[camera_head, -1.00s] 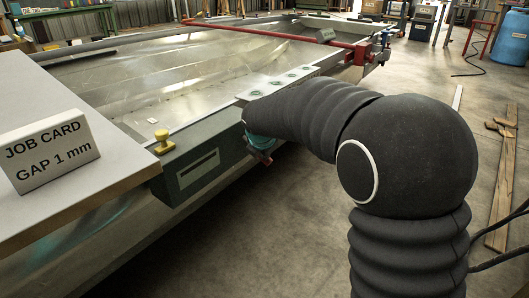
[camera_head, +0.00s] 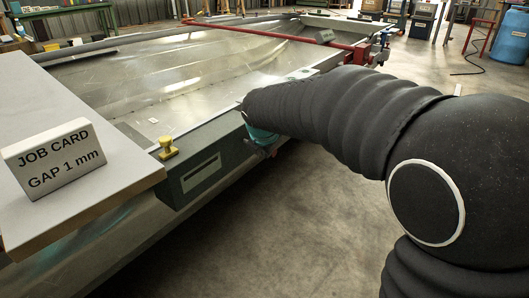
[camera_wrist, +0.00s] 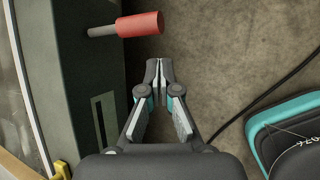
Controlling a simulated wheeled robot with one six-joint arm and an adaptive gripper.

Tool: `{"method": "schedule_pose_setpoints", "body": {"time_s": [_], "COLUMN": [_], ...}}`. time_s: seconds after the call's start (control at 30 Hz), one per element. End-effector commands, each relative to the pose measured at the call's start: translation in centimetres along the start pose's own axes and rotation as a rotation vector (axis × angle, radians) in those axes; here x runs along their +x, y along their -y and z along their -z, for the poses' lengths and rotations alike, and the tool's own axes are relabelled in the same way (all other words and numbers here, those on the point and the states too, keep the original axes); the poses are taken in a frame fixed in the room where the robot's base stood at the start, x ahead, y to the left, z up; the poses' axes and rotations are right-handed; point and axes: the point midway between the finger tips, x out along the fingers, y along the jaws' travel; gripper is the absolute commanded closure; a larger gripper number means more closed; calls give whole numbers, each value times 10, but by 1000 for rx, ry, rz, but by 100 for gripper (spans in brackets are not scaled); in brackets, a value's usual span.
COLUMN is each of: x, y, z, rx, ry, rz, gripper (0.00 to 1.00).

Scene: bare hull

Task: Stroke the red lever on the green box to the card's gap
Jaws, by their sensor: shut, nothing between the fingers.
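The green box (camera_head: 205,160) is fixed along the near edge of the hull, with a pale slotted plate on its face. It also shows at the left of the wrist view (camera_wrist: 75,75). The red lever (camera_wrist: 139,24) sticks out from the box on a grey rod in the wrist view; my arm hides it in the head view. My gripper (camera_wrist: 159,62) is shut and empty, its tips below the lever in the wrist view and apart from it in the picture. The job card (camera_head: 54,158) reads "GAP 1 mm" and stands on the grey board at left.
A yellow knob (camera_head: 167,147) stands on the box's end by the board (camera_head: 100,205). A red bar (camera_head: 275,36) crosses the hull at the back. A dark cable (camera_wrist: 265,100) and a teal-edged dark object (camera_wrist: 285,130) lie right in the wrist view.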

Motion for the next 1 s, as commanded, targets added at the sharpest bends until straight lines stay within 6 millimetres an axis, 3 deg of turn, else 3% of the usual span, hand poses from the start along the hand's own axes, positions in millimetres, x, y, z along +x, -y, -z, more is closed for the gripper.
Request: {"method": "schedule_pose_setpoints", "body": {"time_s": [0.1, 0.3, 1.0], "x": [-22, -42, -46], "y": [3, 6, 7], "z": [-1, -1, 0], "rx": [2, 1, -1], "ry": [1, 1, 0], "rz": [-1, 0, -1], "gripper": [100, 100, 100]}}
